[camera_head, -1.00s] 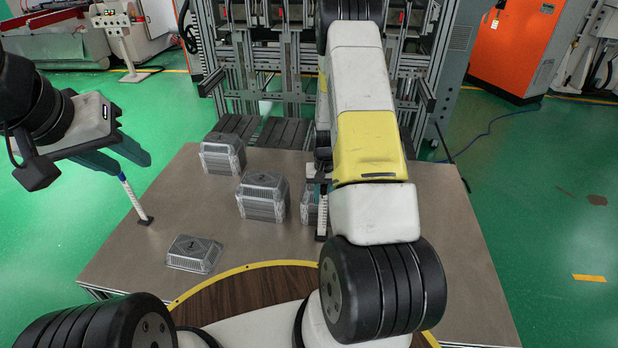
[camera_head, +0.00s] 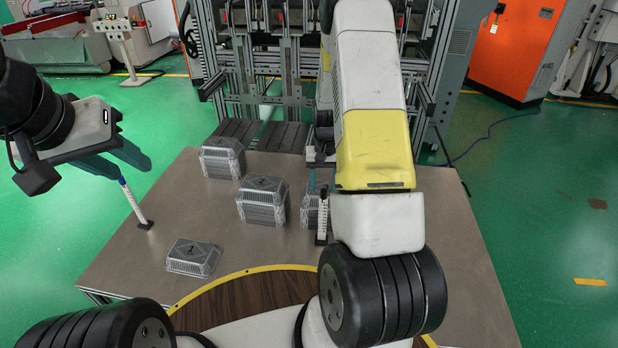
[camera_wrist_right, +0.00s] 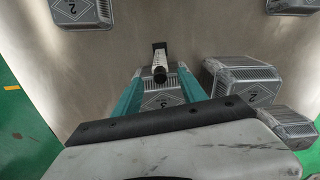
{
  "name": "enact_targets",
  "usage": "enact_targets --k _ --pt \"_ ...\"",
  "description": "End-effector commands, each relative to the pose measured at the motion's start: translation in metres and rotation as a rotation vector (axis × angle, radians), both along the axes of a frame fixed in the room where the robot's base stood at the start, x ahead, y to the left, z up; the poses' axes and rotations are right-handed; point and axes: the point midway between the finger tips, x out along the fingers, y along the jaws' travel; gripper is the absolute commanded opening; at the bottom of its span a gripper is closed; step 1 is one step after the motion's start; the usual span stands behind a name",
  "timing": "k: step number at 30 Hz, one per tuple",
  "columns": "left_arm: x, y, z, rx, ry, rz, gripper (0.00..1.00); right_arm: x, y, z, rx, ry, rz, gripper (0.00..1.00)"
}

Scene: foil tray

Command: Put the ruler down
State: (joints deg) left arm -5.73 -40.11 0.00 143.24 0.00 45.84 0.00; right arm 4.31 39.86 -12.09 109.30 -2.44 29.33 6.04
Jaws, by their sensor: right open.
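A white graduated ruler with a black foot (camera_head: 322,218) stands upright on the table below my right gripper, in front of a tray stack. In the right wrist view the ruler (camera_wrist_right: 159,60) lies between the spread teal fingertips, with a gap on both sides. My right gripper (camera_wrist_right: 161,72) is open; in the head view my forearm partly hides it. A second similar ruler (camera_head: 134,205) stands on the table at the left, slightly leaning in the picture. My left gripper (camera_head: 133,170) is above its top, its teal fingers apart; I cannot tell whether they touch it.
The table (camera_head: 130,262) holds a single foil tray (camera_head: 193,258) at the front and tray stacks at the back left (camera_head: 222,158), middle (camera_head: 262,200) and behind the right ruler (camera_head: 310,212). The table's left front is clear. A metal rack (camera_head: 275,75) stands behind.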

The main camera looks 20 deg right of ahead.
Motion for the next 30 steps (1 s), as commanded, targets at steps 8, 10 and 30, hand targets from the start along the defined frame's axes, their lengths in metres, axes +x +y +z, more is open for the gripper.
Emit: enact_targets --k 8,10,30 --pt "0.000 0.000 0.000 0.000 0.000 0.000 0.36 0.000 0.000 0.040 0.000 -0.001 0.001 0.49" --pt "0.000 0.000 0.000 0.000 0.000 0.000 0.36 0.000 0.001 0.048 0.002 -0.006 0.003 0.49" --pt "0.000 0.000 0.000 0.000 0.000 0.000 0.36 -0.138 0.101 0.304 0.111 -0.407 0.230 0.49"
